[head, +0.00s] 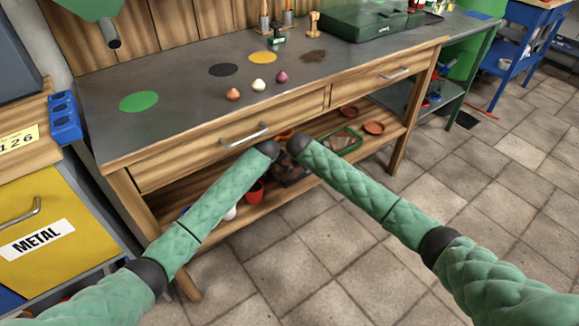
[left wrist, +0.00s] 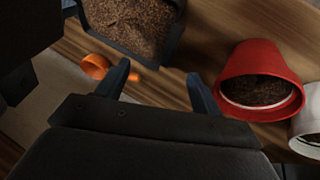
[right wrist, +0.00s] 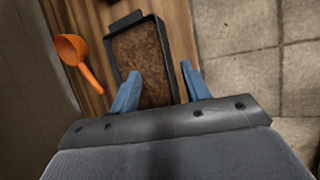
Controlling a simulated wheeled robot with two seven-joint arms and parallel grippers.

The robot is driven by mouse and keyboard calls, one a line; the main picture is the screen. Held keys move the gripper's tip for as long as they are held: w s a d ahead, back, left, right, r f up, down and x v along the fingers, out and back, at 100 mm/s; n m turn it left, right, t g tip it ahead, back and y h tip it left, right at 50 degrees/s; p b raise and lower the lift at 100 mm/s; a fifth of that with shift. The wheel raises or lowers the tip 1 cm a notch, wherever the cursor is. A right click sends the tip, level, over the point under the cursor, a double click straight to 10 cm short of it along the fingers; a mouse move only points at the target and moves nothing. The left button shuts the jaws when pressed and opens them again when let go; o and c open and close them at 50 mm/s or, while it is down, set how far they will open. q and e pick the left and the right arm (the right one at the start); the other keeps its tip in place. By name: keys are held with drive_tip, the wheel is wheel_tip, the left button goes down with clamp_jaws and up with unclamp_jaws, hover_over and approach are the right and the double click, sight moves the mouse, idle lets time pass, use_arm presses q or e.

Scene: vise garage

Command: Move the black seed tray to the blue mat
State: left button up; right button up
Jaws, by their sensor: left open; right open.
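The black seed tray (right wrist: 113,60), filled with brown soil, sits on the wooden lower shelf of the workbench. It also shows at the top of the left wrist view (left wrist: 179,38); in the head view my arms partly hide it (head: 290,178). My right gripper (right wrist: 160,72) is open over the tray, one finger over the soil and one beyond its right wall; contact cannot be told. My left gripper (left wrist: 160,86) is open and empty, its fingers pointing towards the tray from a short distance.
An orange scoop (right wrist: 72,52) lies beside the tray. A red pot (left wrist: 258,65) and a white pot (left wrist: 309,128) are near my left gripper. A green tray (head: 345,143) stands farther right. The bench top (head: 180,80) overhangs the shelf; a green case (head: 360,22) stands on it.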

sight(293, 167)
use_arm(q)
drive_tip(key=shift+x, duration=3.75)
use_arm(e)
drive_tip(key=shift+x, duration=3.75)
use_arm(q)
drive_tip(key=shift+d, duration=0.1)
use_arm(e)
drive_tip(key=shift+d, duration=0.1)
use_arm(q)
drive_tip(key=shift+s, duration=0.1)
drive_tip(key=c, duration=1.1)
use_arm(e)
drive_tip(key=shift+r, duration=0.1)
clamp_jaws()
use_arm(q)
drive_tip(key=c, duration=0.3)
drive_tip(key=shift+d+r, duration=0.1)
clamp_jaws()
use_arm(e)
drive_tip(key=shift+s, duration=0.1)
